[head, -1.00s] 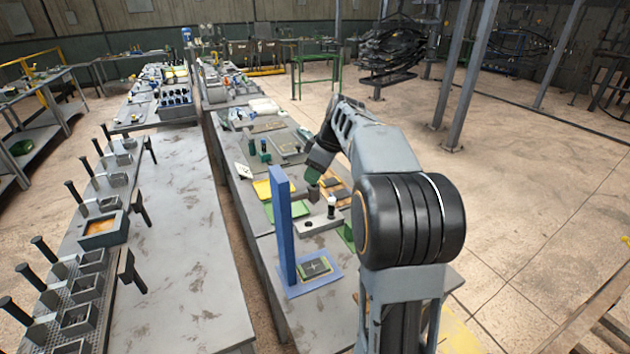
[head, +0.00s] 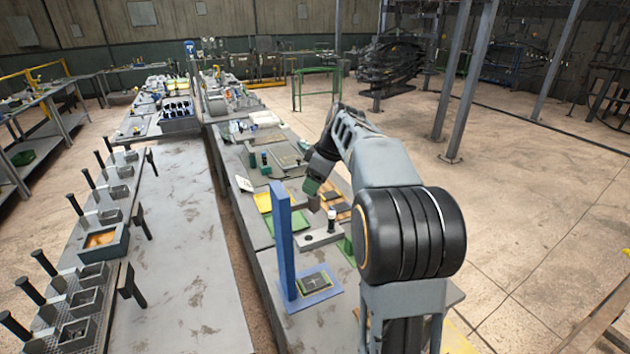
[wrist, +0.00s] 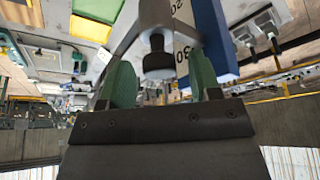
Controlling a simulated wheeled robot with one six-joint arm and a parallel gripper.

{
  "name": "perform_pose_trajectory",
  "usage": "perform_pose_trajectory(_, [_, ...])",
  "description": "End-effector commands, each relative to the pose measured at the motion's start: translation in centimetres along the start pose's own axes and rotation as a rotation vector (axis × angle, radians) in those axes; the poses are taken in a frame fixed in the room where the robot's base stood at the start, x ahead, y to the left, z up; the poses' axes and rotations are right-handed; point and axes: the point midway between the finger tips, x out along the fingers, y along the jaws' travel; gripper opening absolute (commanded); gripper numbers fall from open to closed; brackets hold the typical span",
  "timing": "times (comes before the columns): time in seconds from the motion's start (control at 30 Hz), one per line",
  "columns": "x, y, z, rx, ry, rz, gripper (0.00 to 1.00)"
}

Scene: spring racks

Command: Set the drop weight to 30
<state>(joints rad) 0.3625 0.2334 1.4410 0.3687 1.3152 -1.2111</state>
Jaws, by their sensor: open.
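A blue post (head: 281,240) stands upright on a blue base (head: 322,299) with a dark square pad (head: 315,284) on it. My gripper (wrist: 160,82) is open, with one green finger on each side of the knob. I cannot tell whether they touch it. In the head view my gripper (head: 313,188) is just right of the post's top.
A grey block with a black-and-white peg (head: 331,220) sits right of the post. A green tray (head: 290,224) and a yellow tray (head: 264,201) lie behind it. A long grey bench (head: 180,250) with spring racks runs along the left, and open floor (head: 540,200) lies right.

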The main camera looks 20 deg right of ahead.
Motion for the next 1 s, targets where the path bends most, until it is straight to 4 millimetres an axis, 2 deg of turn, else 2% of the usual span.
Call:
perform_pose_trajectory(0.27, [-0.8, 0.1, 0.0, 0.0, 0.001, 0.002, 0.58])
perform_pose_trajectory(0.37, [-2.2, 0.1, 0.0, 0.0, 0.002, 0.004, 0.58])
perform_pose_trajectory(0.73, [-9.8, 0.1, 0.0, 0.0, 0.001, 0.004, 0.58])
perform_pose_trajectory(1.0, [-13.1, 0.1, 0.0, 0.0, 0.0, 0.001, 0.58])
